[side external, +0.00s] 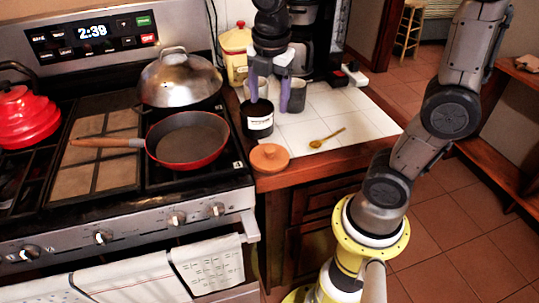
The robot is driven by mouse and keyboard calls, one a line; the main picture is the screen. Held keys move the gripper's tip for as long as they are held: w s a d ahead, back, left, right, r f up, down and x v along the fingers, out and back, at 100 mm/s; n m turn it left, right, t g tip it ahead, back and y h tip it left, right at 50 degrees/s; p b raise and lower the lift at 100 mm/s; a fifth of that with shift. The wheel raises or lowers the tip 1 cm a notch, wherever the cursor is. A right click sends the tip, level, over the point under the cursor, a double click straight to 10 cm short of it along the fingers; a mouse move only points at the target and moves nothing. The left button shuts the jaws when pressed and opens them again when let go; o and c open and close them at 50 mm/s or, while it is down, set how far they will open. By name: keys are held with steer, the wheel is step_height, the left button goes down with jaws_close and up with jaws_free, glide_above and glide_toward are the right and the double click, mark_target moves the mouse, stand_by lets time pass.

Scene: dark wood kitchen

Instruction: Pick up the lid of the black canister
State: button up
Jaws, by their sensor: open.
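The black canister (257,121) with a white label stands on the white tiled counter beside the stove. A round orange-brown lid (269,157) with a small knob lies flat on the wooden counter edge in front of it. The canister's top looks dark and uncovered, but is partly hidden by my gripper. My gripper (269,98) points down, open and empty, above and slightly right of the canister. Its fingers are apart. It is behind and above the lid; I cannot tell whether a finger touches the canister.
A golden spoon (327,138) lies on the tiles.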

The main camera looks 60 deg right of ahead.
step_height(320, 180, down, 2)
steer(key=w+f+g, duration=0.1)
steer(key=w, duration=0.1)
glide_above(269, 149)
steer(key=a, duration=0.1)
step_height(269, 149, down, 8)
steer(key=shift+a+r, duration=0.1)
steer(key=shift+a, duration=0.05)
steer(key=shift+d+f, duration=0.2)
steer(key=shift+f, duration=0.8)
steer(key=shift+d+f, duration=0.15)
steer(key=shift+f, duration=0.8)
steer(key=shift+d+f, duration=0.2)
steer(key=shift+f, duration=0.8)
jaws_close()
